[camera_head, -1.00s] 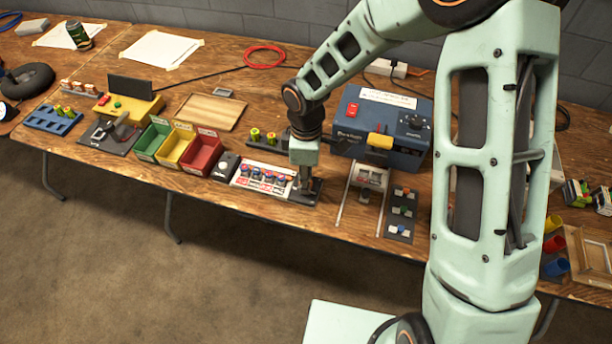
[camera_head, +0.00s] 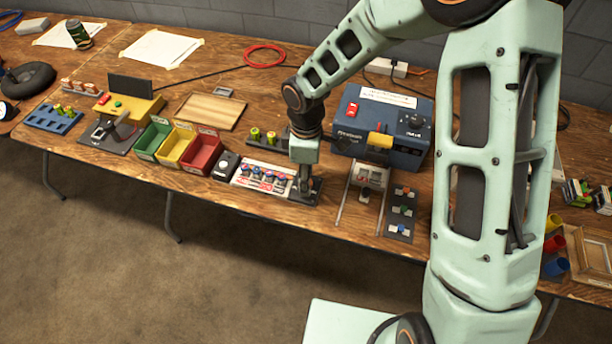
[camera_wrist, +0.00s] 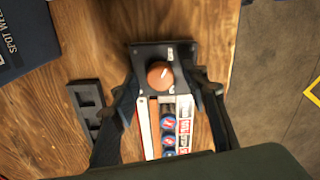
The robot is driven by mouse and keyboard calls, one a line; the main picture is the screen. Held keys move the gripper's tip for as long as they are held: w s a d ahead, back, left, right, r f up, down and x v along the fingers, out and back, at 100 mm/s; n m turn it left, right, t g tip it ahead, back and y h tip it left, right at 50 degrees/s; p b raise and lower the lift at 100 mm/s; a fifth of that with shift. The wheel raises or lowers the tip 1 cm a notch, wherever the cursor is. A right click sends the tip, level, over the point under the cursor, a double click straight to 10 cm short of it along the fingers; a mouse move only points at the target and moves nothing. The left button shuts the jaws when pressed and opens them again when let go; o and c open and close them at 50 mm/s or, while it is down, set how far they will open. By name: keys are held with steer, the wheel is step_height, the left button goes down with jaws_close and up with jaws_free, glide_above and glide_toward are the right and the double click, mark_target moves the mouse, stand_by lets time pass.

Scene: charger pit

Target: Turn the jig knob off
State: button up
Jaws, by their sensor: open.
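The jig knob (camera_wrist: 159,75) is a round orange-brown knob with a white pointer line, on a dark square plate (camera_wrist: 147,51) with small white labels I cannot read. In the wrist view the pointer slants towards the upper right. My gripper (camera_wrist: 166,80) is open, with one finger on each side of the knob; I cannot tell whether either touches it. In the head view my gripper (camera_head: 305,187) points down over the dark plate (camera_head: 316,184) at the right end of a white panel (camera_head: 243,178), and it hides the knob.
Several blue and red caps (camera_wrist: 168,140) line the white panel. A blue spot welder box (camera_head: 350,134) stands behind and to the right. Green, yellow and red bins (camera_head: 203,154) stand to the left. A rail fixture (camera_head: 370,178) lies to the right. The table's front edge is close.

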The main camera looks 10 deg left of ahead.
step_height(320, 180, up, 12)
stand_by(0.4)
steer(key=shift+f, duration=0.15)
